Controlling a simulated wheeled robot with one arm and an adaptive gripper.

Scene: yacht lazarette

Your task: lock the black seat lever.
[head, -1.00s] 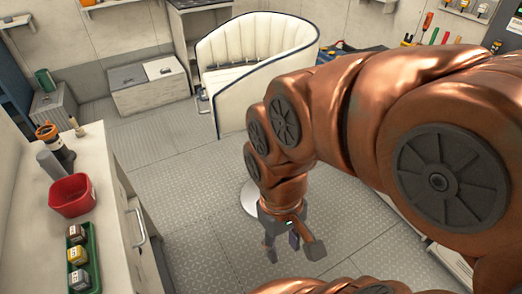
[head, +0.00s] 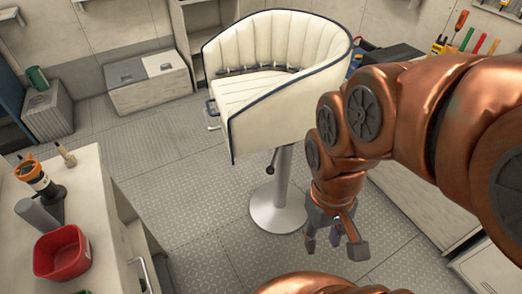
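A cream padded seat (head: 262,85) with dark blue piping stands on a pale round pedestal (head: 284,190) in the head view. A small black lever (head: 271,165) sticks out below the seat, just left of the pedestal. Whether it is locked cannot be told. A small metal part (head: 212,116) shows at the seat's left edge. My gripper (head: 322,242) hangs low, to the right of the pedestal base and below the lever in the picture. Its fingers point down and look apart, with nothing between them. It touches neither seat nor lever.
A counter (head: 105,185) at left holds a red bin (head: 62,254), a grey cylinder and an orange-topped tool. Storage boxes (head: 150,82) stand at the back wall. A cabinet (head: 430,205) stands at right. The floor left of the seat is clear.

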